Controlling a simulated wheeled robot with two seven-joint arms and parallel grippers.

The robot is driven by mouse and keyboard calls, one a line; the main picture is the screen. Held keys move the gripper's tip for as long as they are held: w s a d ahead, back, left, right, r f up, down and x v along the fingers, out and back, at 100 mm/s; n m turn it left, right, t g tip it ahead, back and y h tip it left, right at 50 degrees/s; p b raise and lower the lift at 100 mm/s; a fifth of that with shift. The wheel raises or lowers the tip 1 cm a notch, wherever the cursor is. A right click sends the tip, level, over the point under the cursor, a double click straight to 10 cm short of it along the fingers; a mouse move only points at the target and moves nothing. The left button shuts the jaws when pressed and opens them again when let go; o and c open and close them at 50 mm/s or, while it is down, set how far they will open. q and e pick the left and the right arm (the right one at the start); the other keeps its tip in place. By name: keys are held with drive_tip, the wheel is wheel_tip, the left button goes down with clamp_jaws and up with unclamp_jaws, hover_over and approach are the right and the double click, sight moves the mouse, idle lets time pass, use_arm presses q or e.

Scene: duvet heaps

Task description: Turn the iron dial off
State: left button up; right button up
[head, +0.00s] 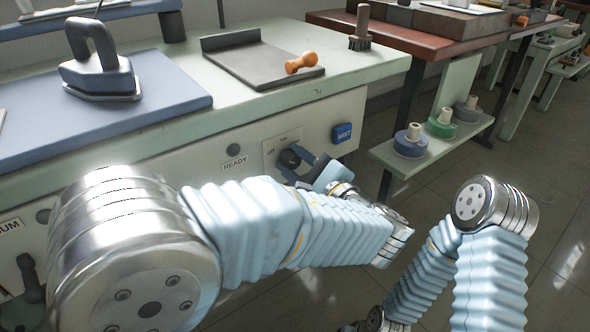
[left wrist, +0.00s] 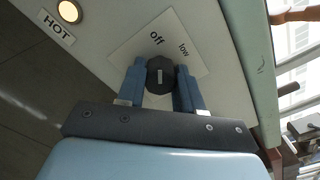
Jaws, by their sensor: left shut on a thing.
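The dark round dial (head: 289,159) is on the front panel of the bench, on a pale plate. In the left wrist view the dial (left wrist: 160,75) sits between the blue fingers of my left gripper (left wrist: 160,88), which is shut on it. The dial's white mark runs up and down in that picture, roughly in line with the word "off" above it; "low" is to the upper right. In the head view my left gripper (head: 298,168) partly covers the dial. The iron (head: 99,67) stands on the blue board. My right gripper's fingers do not show.
A dark lamp (head: 234,150) is above a READY label; the left wrist view shows a lit lamp (left wrist: 69,11) beside a HOT label. A blue MIST button (head: 343,132) is right of the dial. Spools (head: 411,141) stand on a low shelf at right. Open floor lies in front.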

use_arm(q)
drive_tip(key=shift+f+n+b, duration=0.15)
drive_tip(key=shift+n+b, duration=0.15)
drive_tip(key=shift+n, duration=0.1)
idle(0.3)
drive_tip(key=o, duration=1)
drive_tip(key=shift+o, duration=0.2)
drive_tip(key=shift+s, duration=0.1)
drive_tip(key=p+v, duration=0.1)
drive_tip(key=v, duration=1.2)
drive_tip(key=shift+s+d, duration=0.3)
